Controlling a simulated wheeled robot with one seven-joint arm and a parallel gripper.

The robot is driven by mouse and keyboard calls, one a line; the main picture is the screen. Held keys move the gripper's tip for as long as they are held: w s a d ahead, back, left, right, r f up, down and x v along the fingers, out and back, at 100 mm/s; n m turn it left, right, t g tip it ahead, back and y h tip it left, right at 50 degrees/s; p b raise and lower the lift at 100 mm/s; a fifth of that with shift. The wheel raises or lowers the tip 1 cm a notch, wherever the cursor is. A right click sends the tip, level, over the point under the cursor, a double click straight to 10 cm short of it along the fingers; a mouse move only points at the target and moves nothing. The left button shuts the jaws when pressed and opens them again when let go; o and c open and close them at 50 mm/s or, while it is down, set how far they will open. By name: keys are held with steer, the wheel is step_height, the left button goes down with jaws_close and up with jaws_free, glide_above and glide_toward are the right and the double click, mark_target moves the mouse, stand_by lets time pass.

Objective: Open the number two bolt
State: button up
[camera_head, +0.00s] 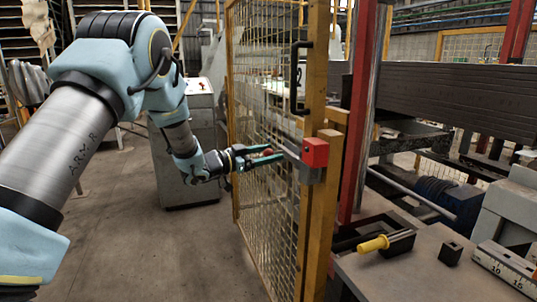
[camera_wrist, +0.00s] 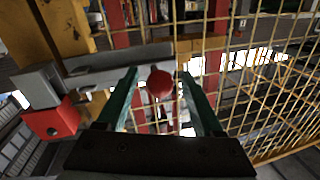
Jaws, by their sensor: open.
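The bolt on the yellow mesh gate (camera_head: 258,110) has a red block (camera_head: 315,152) and a grey metal housing (camera_head: 308,172) at the gate post. In the wrist view, the grey bolt bar (camera_wrist: 120,62) runs from the housing at left towards a round red knob (camera_wrist: 159,83). My gripper (camera_head: 268,157) is at the mesh, left of the red block. Its two green fingers are open, one on each side of the red knob, in the wrist view (camera_wrist: 158,78). I cannot tell whether either finger touches the knob. No number on the bolt is legible.
A black pull handle (camera_head: 294,78) is on the gate above the bolt. A bench (camera_head: 400,275) at lower right holds a yellow-handled tool (camera_head: 374,243) and a small black block (camera_head: 451,253). A grey cabinet (camera_head: 185,150) stands behind my arm. Open floor (camera_head: 150,255) lies left of the gate.

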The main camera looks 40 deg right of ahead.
steer(key=shift+a, duration=0.1)
steer(key=w+a+b, duration=0.2)
steer(key=a+b, duration=0.1)
steer(key=a, duration=0.7)
steer(key=shift+a, duration=0.2)
steer(key=w+a+n+t+y, duration=0.4)
steer(key=w+a+n+t, duration=0.3)
steer(key=w+a+t, duration=0.4)
steer(key=w+a+f+n+t+y, duration=0.1)
steer(key=w+a+f+n+y, duration=0.2)
steer(key=a, duration=0.6)
steer(key=w+a+f+n+y, duration=0.1)
steer(key=a+n+y, duration=0.3)
steer(key=a, duration=0.5)
steer(key=s+a+f+n+g+y+p, duration=0.1)
steer(key=s+a+f+n+g+y, duration=0.15)
steer(key=s+a, duration=0.35)
steer(key=s+a+f+n+g+y, duration=0.1)
steer(key=s+a+n+y, duration=0.15)
steer(key=a, duration=0.55)
steer(key=s+a+n+g+y, duration=0.1)
steer(key=s+a, duration=0.4)
steer(key=s, duration=0.8)
steer(key=f+n+g, duration=0.1)
steer(key=g, duration=0.1)
steer(key=shift+a+g+y, duration=0.2)
steer(key=shift+g+y, duration=0.1)
steer(key=shift+g, duration=0.05)
